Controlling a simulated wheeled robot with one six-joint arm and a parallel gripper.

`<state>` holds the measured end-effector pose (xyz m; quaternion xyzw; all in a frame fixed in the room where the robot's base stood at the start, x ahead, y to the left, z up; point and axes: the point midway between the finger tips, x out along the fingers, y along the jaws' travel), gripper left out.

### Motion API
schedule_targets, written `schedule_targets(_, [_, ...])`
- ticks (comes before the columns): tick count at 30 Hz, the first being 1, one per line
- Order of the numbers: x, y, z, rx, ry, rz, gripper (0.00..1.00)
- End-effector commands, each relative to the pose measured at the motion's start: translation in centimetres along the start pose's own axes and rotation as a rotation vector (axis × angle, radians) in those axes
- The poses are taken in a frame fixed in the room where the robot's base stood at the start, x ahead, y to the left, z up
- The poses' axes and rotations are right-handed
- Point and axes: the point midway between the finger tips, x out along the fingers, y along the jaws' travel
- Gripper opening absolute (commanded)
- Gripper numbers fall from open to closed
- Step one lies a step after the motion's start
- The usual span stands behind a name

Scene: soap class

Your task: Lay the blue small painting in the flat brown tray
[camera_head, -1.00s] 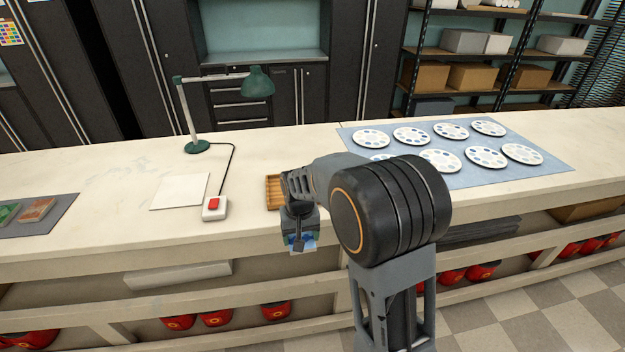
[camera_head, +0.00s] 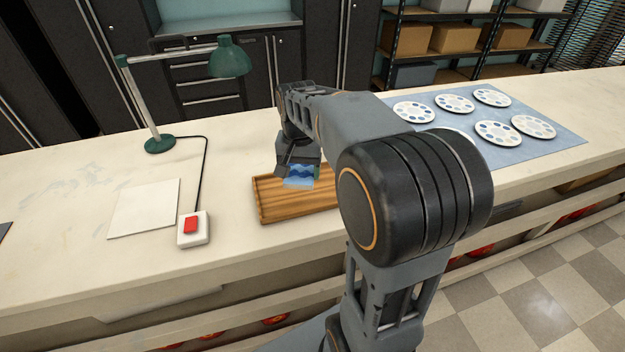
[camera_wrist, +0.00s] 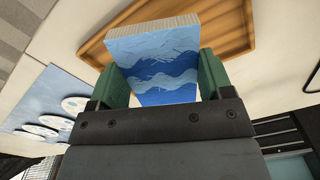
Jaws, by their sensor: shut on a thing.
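The blue small painting (camera_head: 299,177) has wavy bands of light and dark blue. My gripper (camera_head: 300,170) is shut on it, and the painting hangs below the fingers. In the wrist view the painting (camera_wrist: 155,60) sits between two green finger pads. The flat brown tray (camera_head: 285,207) lies on the counter, with the painting in front of its left part in the head view. In the wrist view the tray (camera_wrist: 225,30) shows beyond the painting, and I cannot tell whether they touch. My arm hides the tray's right part in the head view.
A white box with a red button (camera_head: 192,229) and a white sheet (camera_head: 145,208) lie left of the tray. A green lamp (camera_head: 229,58) stands behind them. A blue mat (camera_head: 556,150) with several white palettes lies at the right. The counter's front edge is close to the tray.

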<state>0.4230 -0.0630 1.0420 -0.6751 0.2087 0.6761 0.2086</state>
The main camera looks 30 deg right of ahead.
Motion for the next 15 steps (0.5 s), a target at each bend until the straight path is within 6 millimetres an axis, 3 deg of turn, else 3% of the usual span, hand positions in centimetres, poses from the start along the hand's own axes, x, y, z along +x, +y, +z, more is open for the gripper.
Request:
schedule_targets(2, [0.8, 1.1, -1.8, 0.005, -0.002, 0.001, 0.47])
schedule_targets(6, [3.4, 1.8, -3.4, 0.001, -0.003, 0.001, 0.47])
schedule_targets(15, [5.6, 2.5, -5.0, -0.005, 0.001, 0.000, 0.47])
